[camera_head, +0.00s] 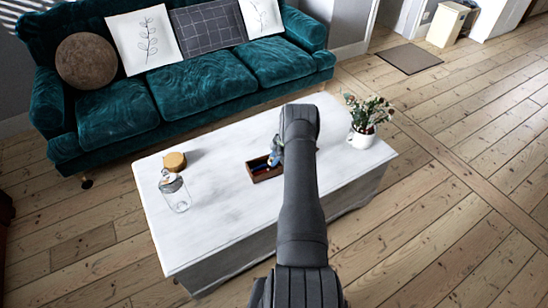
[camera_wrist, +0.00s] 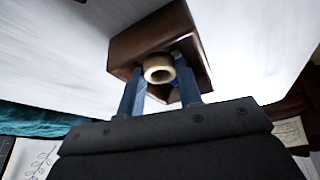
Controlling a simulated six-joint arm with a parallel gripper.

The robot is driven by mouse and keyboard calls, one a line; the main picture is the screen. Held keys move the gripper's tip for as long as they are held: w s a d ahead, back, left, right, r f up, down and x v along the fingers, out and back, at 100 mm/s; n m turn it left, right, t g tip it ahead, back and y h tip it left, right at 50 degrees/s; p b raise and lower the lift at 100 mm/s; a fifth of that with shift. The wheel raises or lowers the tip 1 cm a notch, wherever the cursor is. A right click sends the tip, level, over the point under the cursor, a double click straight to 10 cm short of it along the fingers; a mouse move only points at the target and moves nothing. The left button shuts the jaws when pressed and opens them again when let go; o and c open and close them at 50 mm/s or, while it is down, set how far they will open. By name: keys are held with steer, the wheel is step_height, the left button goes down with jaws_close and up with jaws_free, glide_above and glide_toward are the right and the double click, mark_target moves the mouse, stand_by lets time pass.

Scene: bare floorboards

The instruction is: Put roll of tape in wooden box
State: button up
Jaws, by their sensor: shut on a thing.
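The roll of tape (camera_wrist: 158,68) is a small tan ring between the two blue fingers of my gripper (camera_wrist: 161,72) in the wrist view. My gripper is shut on it. The brown wooden box (camera_wrist: 140,47) lies right behind the tape in that view, and I cannot tell whether the tape touches it. In the head view the wooden box (camera_head: 268,177) sits on the white table, with dark, blue and red things in it. My gripper (camera_head: 276,151) is at the box's back right there, mostly hidden by my arm. The tape does not show clearly there.
The white table (camera_head: 220,210) has clear room at its front and left. A potted plant (camera_head: 362,138) stands at the right. A teal sofa (camera_head: 190,85) is behind.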

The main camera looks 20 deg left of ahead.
steer(key=shift+f, duration=0.6)
steer(key=o, duration=1)
steer(key=shift+o, duration=0.2)
steer(key=shift+r, duration=4.05)
steer(key=shift+f, duration=4)
steer(key=shift+r, duration=0.1)
steer(key=shift+r, duration=4.4)
